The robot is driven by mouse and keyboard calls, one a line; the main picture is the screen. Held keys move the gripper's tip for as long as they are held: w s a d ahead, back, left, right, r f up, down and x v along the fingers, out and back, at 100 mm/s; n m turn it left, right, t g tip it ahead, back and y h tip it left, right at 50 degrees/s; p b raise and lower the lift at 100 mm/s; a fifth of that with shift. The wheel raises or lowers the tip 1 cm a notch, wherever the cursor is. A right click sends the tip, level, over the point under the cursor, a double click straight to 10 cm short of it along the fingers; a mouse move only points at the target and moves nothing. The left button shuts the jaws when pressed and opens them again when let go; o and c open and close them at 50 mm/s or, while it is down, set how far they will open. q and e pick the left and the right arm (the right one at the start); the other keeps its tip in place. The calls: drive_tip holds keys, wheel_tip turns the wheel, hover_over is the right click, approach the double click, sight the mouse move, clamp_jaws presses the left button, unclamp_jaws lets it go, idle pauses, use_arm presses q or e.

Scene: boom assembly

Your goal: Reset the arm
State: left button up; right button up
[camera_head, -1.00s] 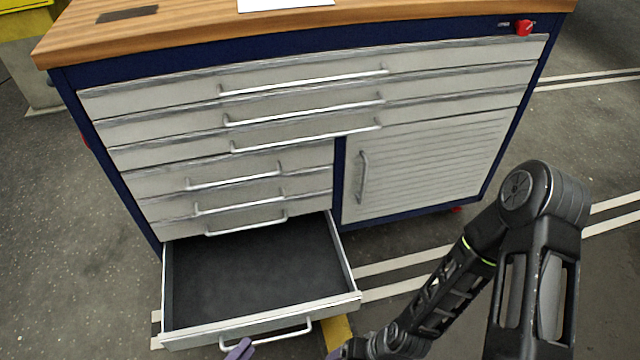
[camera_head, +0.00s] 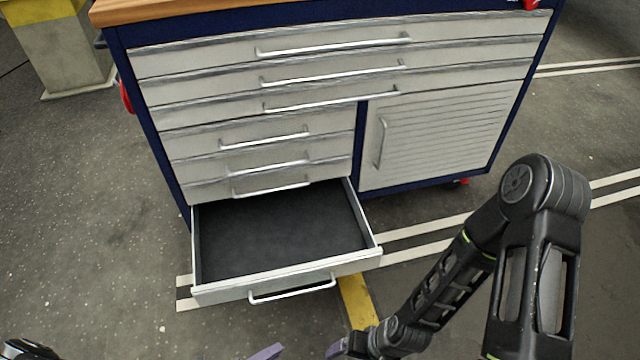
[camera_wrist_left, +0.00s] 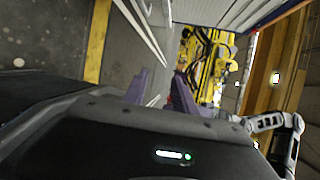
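My left gripper (camera_wrist_left: 163,90) shows in the left wrist view as two purple fingers with a clear gap between them and nothing held. In the head view, a purple fingertip (camera_head: 266,352) pokes up at the bottom edge, in front of the open drawer (camera_head: 290,225); the rest of that hand is cut off. My right arm (camera_head: 440,290) is bent, its elbow at the right and its forearm running down to the left. Whether the right gripper is open is hidden.
A blue and grey tool cabinet (camera_head: 240,137) with a wooden top (camera_head: 150,8) stands ahead. Its lowest left drawer is pulled out and looks empty. A yellow and grey pillar (camera_head: 60,50) stands at the far left.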

use_arm(q)
drive_tip(key=s+d+f+m+g+y+b, duration=0.25)
drive_tip(key=s+m+g, duration=0.35)
drive_tip(key=m, duration=0.6)
drive_tip(key=s+d+f+m+g+y+b, duration=0.1)
drive_tip(key=s+f+m+g+y+b, duration=0.2)
drive_tip(key=m+g, duration=0.65)
drive_tip(key=w+m+t+y+b, duration=0.3)
drive_tip(key=w+m+t, duration=0.45)
drive_tip(key=m, duration=1.15)
wheel_tip(320, 180, up, 27)
drive_tip(key=d+p, duration=0.1)
drive_tip(key=p, duration=2.5)
drive_tip(key=shift+s+d+g, duration=0.25)
drive_tip(key=shift+g, duration=0.15)
